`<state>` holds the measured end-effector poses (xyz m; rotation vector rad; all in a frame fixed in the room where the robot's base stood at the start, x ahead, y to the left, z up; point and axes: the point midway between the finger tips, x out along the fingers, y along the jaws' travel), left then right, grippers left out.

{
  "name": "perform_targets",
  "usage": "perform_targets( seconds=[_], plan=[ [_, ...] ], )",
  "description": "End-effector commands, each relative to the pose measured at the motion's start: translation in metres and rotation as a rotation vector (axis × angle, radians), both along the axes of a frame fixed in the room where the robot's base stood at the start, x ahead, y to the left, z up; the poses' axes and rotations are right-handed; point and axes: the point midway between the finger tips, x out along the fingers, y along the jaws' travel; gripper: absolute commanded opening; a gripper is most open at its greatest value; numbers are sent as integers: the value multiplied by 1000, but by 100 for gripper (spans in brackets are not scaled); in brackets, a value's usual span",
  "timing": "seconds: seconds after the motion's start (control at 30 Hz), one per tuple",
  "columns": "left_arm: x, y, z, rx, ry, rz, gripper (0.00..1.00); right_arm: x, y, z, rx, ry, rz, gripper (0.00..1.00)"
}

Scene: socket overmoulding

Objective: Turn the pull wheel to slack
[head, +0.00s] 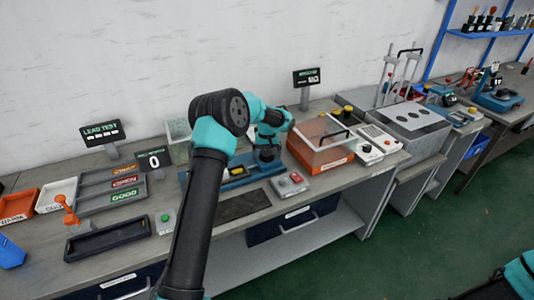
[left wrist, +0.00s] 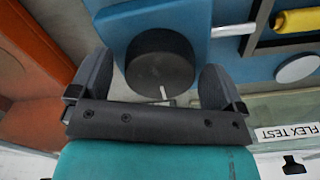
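The pull wheel (left wrist: 160,68) is a dark round knob with a white mark on its rim, on a blue fixture (left wrist: 115,15). In the left wrist view it lies between the two fingers of my left gripper (left wrist: 156,78). The fingers are apart, one on each side, with a narrow gap visible to the wheel; I cannot tell how far down they reach. In the head view my left gripper (head: 268,141) is over the right end of the blue fixture (head: 231,182), and the wheel is mostly hidden by it. My right gripper is not in view.
An orange box with a clear lid (head: 318,154) stands close to the right of the gripper. A grey button box (head: 290,184) is in front. A yellow part (left wrist: 298,20) lies on the fixture. A black mat (head: 243,204) lies at the front of the bench.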

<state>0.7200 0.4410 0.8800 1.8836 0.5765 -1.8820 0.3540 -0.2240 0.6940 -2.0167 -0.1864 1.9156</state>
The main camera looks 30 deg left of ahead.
Motion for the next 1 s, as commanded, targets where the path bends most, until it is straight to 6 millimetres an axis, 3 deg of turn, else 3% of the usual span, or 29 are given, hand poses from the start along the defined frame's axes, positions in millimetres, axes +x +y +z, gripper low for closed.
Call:
perform_targets(
  seconds=[0.27, 0.47, 1.0],
  plan=[
    [0, 0, 1, 0, 0, -1, 96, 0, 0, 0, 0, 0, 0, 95],
    [0, 0, 16, 0, -2, -1, 96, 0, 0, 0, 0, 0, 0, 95],
    [0, 0, 114, 0, -4, 0, 96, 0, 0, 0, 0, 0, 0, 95]
  ],
)
